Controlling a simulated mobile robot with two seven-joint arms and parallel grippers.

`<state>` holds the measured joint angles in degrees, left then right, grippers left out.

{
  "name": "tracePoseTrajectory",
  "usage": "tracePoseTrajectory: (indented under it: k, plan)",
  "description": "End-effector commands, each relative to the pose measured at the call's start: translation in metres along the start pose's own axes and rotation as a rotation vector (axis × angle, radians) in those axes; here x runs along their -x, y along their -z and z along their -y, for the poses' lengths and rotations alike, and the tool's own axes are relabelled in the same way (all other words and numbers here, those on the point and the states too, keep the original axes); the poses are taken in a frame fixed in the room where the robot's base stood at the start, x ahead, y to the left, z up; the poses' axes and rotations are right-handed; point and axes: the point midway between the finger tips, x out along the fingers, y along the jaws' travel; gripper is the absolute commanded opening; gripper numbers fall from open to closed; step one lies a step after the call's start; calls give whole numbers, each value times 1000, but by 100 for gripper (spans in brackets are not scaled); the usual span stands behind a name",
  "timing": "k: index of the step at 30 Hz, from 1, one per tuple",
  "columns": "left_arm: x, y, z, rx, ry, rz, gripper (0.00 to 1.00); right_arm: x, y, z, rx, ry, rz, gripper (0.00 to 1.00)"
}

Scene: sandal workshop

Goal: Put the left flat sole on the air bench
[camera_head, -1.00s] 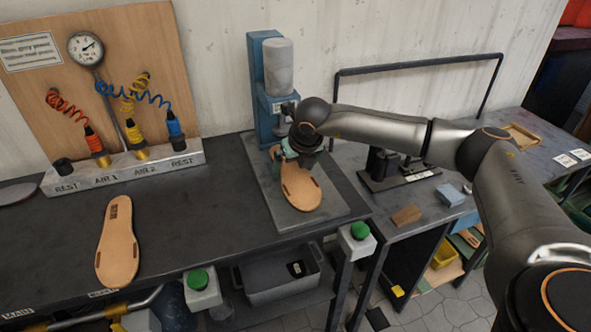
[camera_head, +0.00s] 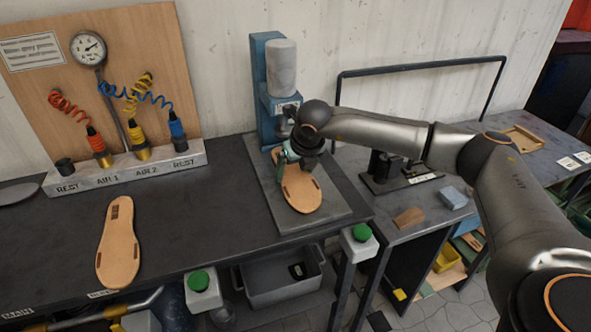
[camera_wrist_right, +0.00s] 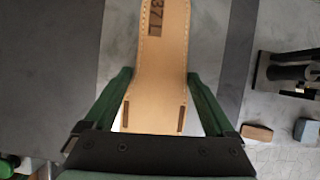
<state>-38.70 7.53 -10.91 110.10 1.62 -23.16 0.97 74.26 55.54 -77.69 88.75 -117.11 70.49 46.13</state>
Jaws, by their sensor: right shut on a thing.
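A tan sole (camera_head: 302,195) is over the grey plate of the blue press at the middle of the bench. My right gripper (camera_head: 286,158) is shut on it across its width. A second tan sole (camera_head: 118,250) lies flat on the dark air bench (camera_head: 180,215) at the left, below the air hose block (camera_head: 125,170). My left gripper is out of view.
The blue press (camera_head: 267,90) stands just behind the gripper. Green buttons (camera_head: 361,232) sit along the bench's front edge. A lower table at the right holds a brown block (camera_head: 408,218) and a blue-grey block (camera_head: 453,198). Bare bench lies between the two soles.

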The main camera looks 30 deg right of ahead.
Motion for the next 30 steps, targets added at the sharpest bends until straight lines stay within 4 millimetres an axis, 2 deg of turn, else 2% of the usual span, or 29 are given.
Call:
tracePoseTrajectory:
  k: [22, 30]
  plan:
    - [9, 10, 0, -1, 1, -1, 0, 26, 7, 0, 0, -1, 0, 32]
    - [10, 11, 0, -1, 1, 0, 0, 29, 8, 0, 0, -1, 1, 32]
